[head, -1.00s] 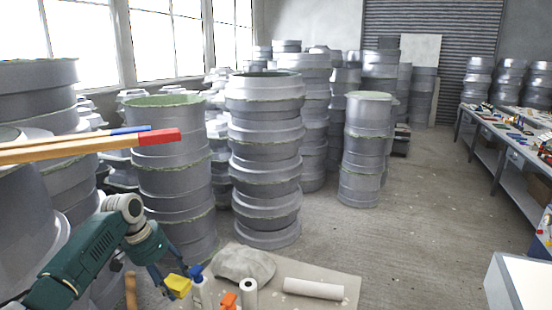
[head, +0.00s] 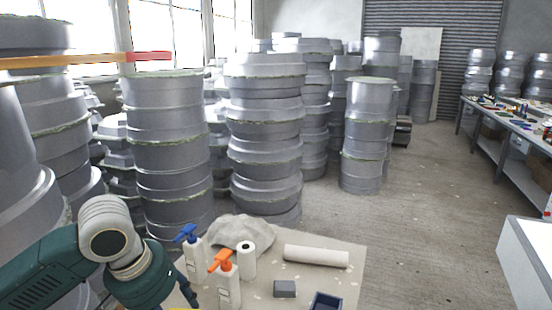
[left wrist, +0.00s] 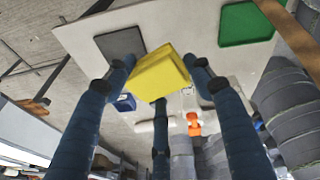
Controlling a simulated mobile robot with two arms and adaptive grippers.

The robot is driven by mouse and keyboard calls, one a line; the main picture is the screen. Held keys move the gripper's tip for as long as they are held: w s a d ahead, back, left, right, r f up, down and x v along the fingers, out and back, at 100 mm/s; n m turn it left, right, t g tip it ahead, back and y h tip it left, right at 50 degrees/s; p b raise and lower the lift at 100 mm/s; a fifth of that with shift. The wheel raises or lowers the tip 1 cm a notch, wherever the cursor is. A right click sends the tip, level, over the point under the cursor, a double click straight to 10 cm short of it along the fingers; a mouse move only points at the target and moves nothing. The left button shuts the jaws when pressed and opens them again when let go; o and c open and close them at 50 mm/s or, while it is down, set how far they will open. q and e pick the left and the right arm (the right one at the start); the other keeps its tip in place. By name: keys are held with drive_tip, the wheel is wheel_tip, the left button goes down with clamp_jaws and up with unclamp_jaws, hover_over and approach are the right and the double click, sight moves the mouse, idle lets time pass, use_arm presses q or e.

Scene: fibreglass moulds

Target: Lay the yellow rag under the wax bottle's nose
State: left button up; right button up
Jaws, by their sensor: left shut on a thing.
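The yellow rag (left wrist: 158,74) is a folded block between the dark blue fingers of my left gripper (left wrist: 160,70), which is shut on it above the table. In the head view my left gripper is mostly cut off at the bottom edge. Two white pump bottles stand on the table, one with a blue head (head: 193,262) and one with an orange head (head: 228,282). I cannot tell which is the wax bottle. An orange pump head also shows in the left wrist view (left wrist: 194,123), beyond and apart from the rag. My right gripper is not in view.
On the beige table (head: 345,275) are a white roll (head: 247,260), a long pale roll (head: 316,256), a grey block (head: 284,289), a dark blue tray (head: 326,301) and a crumpled pale cloth (head: 240,232). A green tray (left wrist: 246,23) shows in the left wrist view. Stacked grey moulds stand behind.

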use_arm(q)
drive_tip(key=s, duration=0.1)
drive_tip(key=s+f, duration=0.1)
drive_tip(key=s, duration=0.1)
drive_tip(key=s+f+b, duration=0.1)
drive_tip(key=shift+s+d+f, duration=0.15)
drive_tip(key=shift+s+f, duration=0.05)
drive_tip(key=shift+s, duration=0.05)
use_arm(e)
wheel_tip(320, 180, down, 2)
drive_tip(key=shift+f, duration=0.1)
use_arm(q)
drive_tip(key=shift+w+d, duration=0.1)
drive_tip(key=shift+w, duration=0.05)
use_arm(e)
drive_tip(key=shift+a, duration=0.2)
